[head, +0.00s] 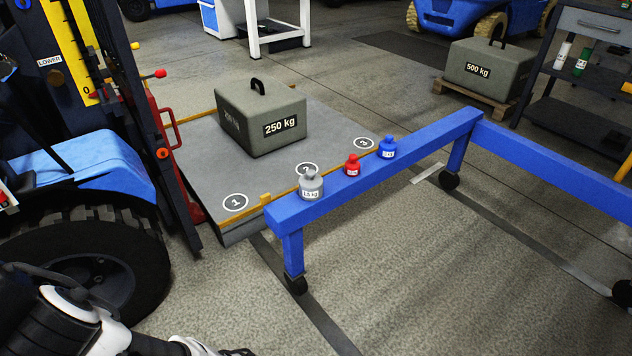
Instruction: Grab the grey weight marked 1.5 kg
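The grey weight (311,187) marked 1.5 kg stands upright near the left end of a blue beam (410,152). It has a rounded body with a knob on top and a white label facing me. A smaller red weight (352,166) and a blue weight (387,147) stand farther along the same beam, to its right; their labels are too small to read. Part of my arm shows at the bottom left, low and well apart from the weights. My gripper's fingers cannot be made out there.
A grey platform (205,185) with numbered circles carries a 250 kg block (262,120) behind the beam. A 500 kg block (487,70) sits on a pallet at the back right. A forklift's wheel (95,275) is at left. Floor in front of the beam is clear.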

